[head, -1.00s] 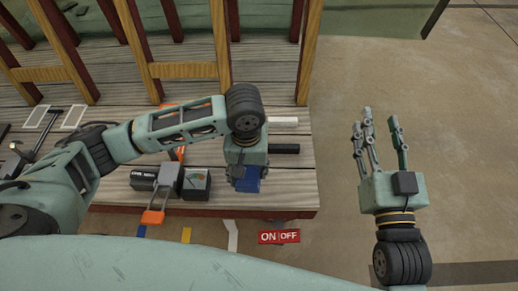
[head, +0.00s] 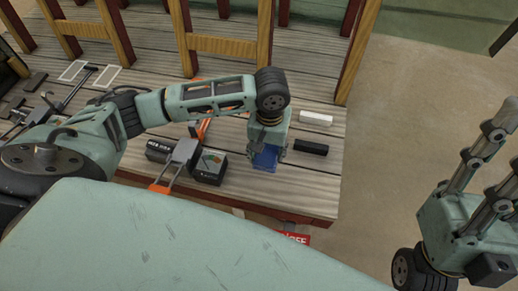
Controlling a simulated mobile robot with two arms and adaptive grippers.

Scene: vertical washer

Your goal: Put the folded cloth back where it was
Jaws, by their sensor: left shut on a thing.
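The folded cloth (head: 265,160) is blue and shows just under my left gripper (head: 268,152), near the front right part of the wooden bench top (head: 290,187). My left gripper points down and is shut on the cloth, partly hiding it. I cannot tell whether the cloth touches the planks. My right gripper (head: 490,150) is at the right edge of the head view, off the bench, with its fingers extended, apart and empty. Part of it is cut off by the frame edge.
A white block (head: 316,118) and a black block (head: 310,148) lie right of the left gripper. A black meter box (head: 209,168) and a grey-and-orange tool (head: 180,154) stand to its left. Wooden posts and rails (head: 225,46) rise behind. Bare floor (head: 400,130) lies right of the bench.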

